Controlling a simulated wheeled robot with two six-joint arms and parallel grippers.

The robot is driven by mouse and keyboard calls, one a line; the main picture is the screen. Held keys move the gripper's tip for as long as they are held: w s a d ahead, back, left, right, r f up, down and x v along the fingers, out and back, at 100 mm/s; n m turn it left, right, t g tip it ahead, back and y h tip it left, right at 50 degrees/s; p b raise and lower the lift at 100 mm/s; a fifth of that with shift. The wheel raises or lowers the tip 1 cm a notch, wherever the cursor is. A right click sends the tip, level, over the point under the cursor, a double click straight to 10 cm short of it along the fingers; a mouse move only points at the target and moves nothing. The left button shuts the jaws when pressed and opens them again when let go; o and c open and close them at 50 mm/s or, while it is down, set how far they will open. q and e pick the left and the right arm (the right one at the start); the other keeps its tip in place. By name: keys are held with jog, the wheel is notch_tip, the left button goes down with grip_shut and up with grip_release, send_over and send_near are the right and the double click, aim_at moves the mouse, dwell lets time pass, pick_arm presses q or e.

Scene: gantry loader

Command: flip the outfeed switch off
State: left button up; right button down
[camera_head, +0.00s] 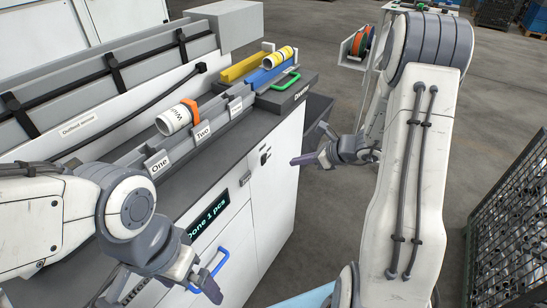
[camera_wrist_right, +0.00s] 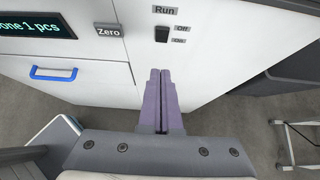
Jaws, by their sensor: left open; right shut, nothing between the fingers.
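A small black switch (camera_wrist_right: 162,34) sits on the white cabinet front under a "Run" label (camera_wrist_right: 164,9), with "Off" above "On" at its right. I cannot tell which way it is set. It also shows in the head view (camera_head: 265,157). No label on it reads outfeed. My right gripper (camera_head: 298,160) is shut and empty, right of the cabinet front in the head view. In the right wrist view its fingertips (camera_wrist_right: 160,72) appear just below the switch, apparently clear of it. My left gripper (camera_head: 160,290) is open and empty low at the left.
An "Outfeed sensor" label (camera_head: 77,125) is on the machine. A display (camera_head: 208,213), a "Zero" label (camera_wrist_right: 109,30) and a blue handle (camera_wrist_right: 53,73) are nearby. Labelled slots hold a white cylinder (camera_head: 175,119).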

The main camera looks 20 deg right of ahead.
aim_at(265, 160)
jog(key=w+a+f+p, duration=0.1)
jog(key=w, duration=0.1)
jog(key=w+a+f, duration=0.1)
jog(key=w+a, duration=0.1)
jog(key=w+a+f+p, duration=0.1)
jog(key=w+a, duration=0.1)
jog(key=shift+w+p, duration=0.1)
jog(key=shift+p, duration=0.25)
jog(key=shift+w+a+f, duration=0.1)
jog(key=shift+w+a, duration=0.1)
jog(key=shift+w, duration=0.15)
